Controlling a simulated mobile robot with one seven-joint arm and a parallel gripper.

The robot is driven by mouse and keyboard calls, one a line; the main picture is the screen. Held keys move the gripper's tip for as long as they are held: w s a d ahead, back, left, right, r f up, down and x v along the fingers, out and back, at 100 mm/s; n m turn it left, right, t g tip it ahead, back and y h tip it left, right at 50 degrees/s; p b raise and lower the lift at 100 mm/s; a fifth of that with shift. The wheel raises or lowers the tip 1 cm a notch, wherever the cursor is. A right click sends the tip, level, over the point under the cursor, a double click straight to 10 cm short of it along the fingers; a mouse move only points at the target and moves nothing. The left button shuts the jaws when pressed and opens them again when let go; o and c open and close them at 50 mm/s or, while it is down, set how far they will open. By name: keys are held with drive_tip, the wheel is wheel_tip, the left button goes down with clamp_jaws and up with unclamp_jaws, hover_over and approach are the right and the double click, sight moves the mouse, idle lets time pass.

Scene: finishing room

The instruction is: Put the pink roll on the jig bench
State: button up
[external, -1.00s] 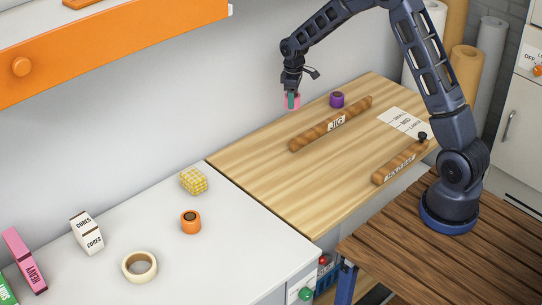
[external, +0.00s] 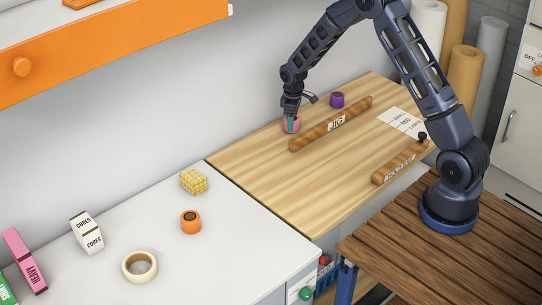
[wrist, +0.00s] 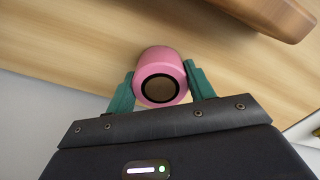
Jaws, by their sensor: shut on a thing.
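The pink roll (wrist: 161,60) is between the green fingers of my gripper (wrist: 160,88) in the wrist view, with a finger on each side. In the external view my gripper (external: 291,124) is low over the back left part of the wooden jig bench (external: 262,175), behind the bar labelled JIG (external: 318,132). The pink roll (external: 291,128) is at the bench surface or just above it; I cannot tell whether it touches. My gripper is shut on the roll and partly hides it.
A purple roll (external: 337,99) stands behind the JIG bar. Another wooden bar (external: 398,164) lies at the bench's right edge near a white label sheet (external: 401,122). The white counter holds an orange roll (external: 191,221), a yellow checked block (external: 193,181) and a cream tape ring (external: 140,266).

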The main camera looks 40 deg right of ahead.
drive_tip(key=shift+f, duration=0.1)
drive_tip(key=o, duration=1)
drive_tip(key=s+r+m+t, duration=0.1)
drive_tip(key=s+r, duration=0.3)
drive_tip(key=r, duration=0.9)
drive_tip(key=s+r+m, duration=0.1)
drive_tip(key=s+r, duration=0.4)
drive_tip(key=r, duration=0.7)
drive_tip(key=s+r+m+t, duration=0.1)
drive_tip(key=s+r, duration=0.8)
drive_tip(key=s, duration=0.2)
drive_tip(key=s+r+m+t, duration=0.1)
drive_tip(key=s+r+m, duration=0.1)
drive_tip(key=s, duration=1.1)
drive_tip(key=s+r+m+t, duration=0.1)
drive_tip(key=s+r, duration=0.1)
drive_tip(key=s, duration=1.1)
drive_tip(key=shift+d+m+t, duration=0.3)
drive_tip(key=shift+d+m, duration=0.1)
drive_tip(key=shift+d, duration=0.05)
